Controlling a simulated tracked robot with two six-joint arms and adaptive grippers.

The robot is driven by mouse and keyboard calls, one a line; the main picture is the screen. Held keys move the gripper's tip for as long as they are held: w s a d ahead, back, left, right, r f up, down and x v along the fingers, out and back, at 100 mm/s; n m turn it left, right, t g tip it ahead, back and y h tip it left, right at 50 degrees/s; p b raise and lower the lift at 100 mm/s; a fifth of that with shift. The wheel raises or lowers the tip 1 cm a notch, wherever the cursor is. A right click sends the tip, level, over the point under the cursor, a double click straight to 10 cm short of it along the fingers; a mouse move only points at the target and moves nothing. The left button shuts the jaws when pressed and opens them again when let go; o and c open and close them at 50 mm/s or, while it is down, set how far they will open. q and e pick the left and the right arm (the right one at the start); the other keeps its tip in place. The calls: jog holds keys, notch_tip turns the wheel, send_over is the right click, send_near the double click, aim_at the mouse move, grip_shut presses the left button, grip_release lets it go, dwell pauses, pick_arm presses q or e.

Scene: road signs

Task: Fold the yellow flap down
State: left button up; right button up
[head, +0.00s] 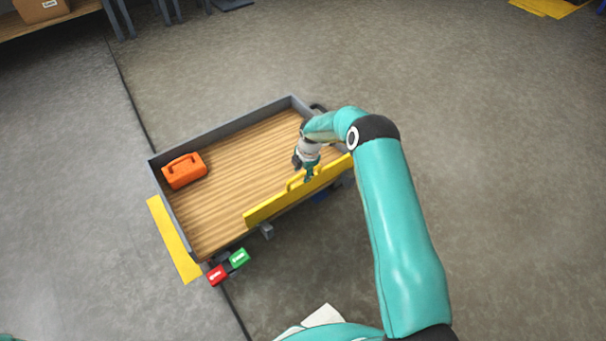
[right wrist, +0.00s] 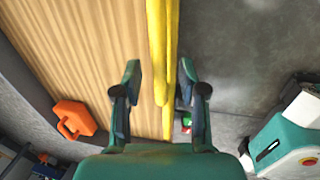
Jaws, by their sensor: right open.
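The yellow flap (head: 265,212) stands upright along the near right edge of the cart's wooden deck (head: 225,195). A yellow handle loop rises from its top edge. My right gripper (head: 310,174) is over the flap at the handle, pointing down. In the right wrist view the flap (right wrist: 171,30) runs edge-on between the two spread fingers of the right gripper (right wrist: 160,78), one finger on the deck side and one on the outer side. I see gaps beside the flap, so it is not clasped. My left gripper is out of view.
An orange case (head: 184,171) lies at the deck's left end. Grey walls (head: 230,130) edge the other sides. A red block (head: 217,275) and a green block (head: 239,259) are at the near corner. The floor outside the flap is mostly clear.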

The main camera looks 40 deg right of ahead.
jog(key=shift+f, duration=0.2)
grip_shut()
jog(key=shift+a, duration=0.1)
dwell(0.4)
